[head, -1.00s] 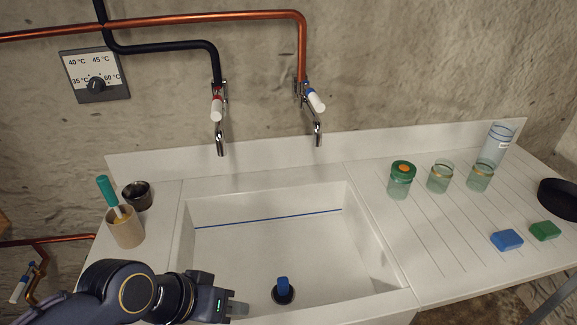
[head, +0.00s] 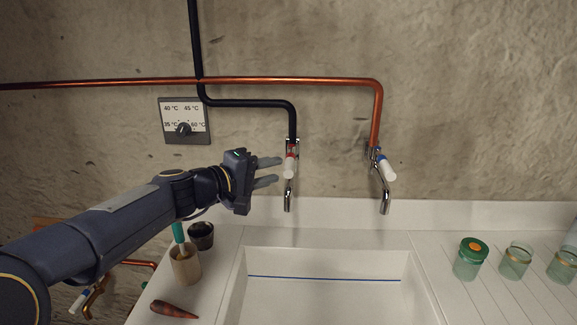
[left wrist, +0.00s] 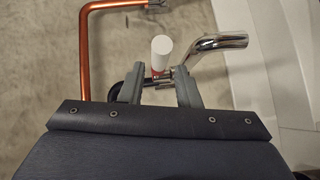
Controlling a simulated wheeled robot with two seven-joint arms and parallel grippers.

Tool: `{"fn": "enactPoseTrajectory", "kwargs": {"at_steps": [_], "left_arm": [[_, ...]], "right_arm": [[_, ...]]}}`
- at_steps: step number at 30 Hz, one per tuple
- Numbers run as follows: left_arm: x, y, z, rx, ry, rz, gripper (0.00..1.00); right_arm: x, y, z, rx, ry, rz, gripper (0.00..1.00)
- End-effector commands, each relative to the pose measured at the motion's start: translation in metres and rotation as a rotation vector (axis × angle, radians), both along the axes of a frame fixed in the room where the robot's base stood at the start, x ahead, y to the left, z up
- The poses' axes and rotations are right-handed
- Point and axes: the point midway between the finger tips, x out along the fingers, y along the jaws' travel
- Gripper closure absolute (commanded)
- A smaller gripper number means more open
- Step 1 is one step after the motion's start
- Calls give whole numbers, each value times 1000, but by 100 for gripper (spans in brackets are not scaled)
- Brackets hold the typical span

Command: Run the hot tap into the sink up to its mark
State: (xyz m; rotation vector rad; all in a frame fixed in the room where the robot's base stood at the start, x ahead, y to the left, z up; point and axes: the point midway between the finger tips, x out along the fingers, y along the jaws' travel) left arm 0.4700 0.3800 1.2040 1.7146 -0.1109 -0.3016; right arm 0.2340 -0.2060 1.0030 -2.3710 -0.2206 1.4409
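The hot tap's white lever (head: 289,168), with a red band at its top, hangs down in front of the chrome spout, below the black pipe. My left gripper (head: 279,170) is open and empty just left of the lever, fingers pointing at it. In the left wrist view the white lever (left wrist: 161,48) shows just beyond the gap between the open fingertips (left wrist: 155,78); I cannot tell whether they touch it. No water shows at the spout. The white sink (head: 330,262) has a blue mark line (head: 325,279) on its back wall; its bottom is out of view.
The blue-banded cold tap (head: 387,170) is to the right. A temperature dial (head: 183,129) is on the wall. A brush pot (head: 186,267), dark jar (head: 201,236) and tapered reddish-brown thing (head: 174,309) are left of the sink. Glass jars (head: 515,262) stand right.

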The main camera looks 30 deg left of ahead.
Motion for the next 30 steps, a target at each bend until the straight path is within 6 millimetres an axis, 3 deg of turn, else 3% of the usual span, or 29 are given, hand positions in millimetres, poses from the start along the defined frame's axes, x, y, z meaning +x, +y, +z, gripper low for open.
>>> {"fn": "enactPoseTrajectory", "kwargs": {"at_steps": [9,20,27,30], "left_arm": [[46,-13,-6,0,2,-4,70],[53,-15,-8,1,0,-3,70],[53,-15,-8,1,0,-3,98],[53,-15,-8,1,0,-3,100]], "right_arm": [[0,0,7,0,0,0,37],[0,0,7,0,0,0,37],[0,0,7,0,0,0,37],[0,0,7,0,0,0,37]]}}
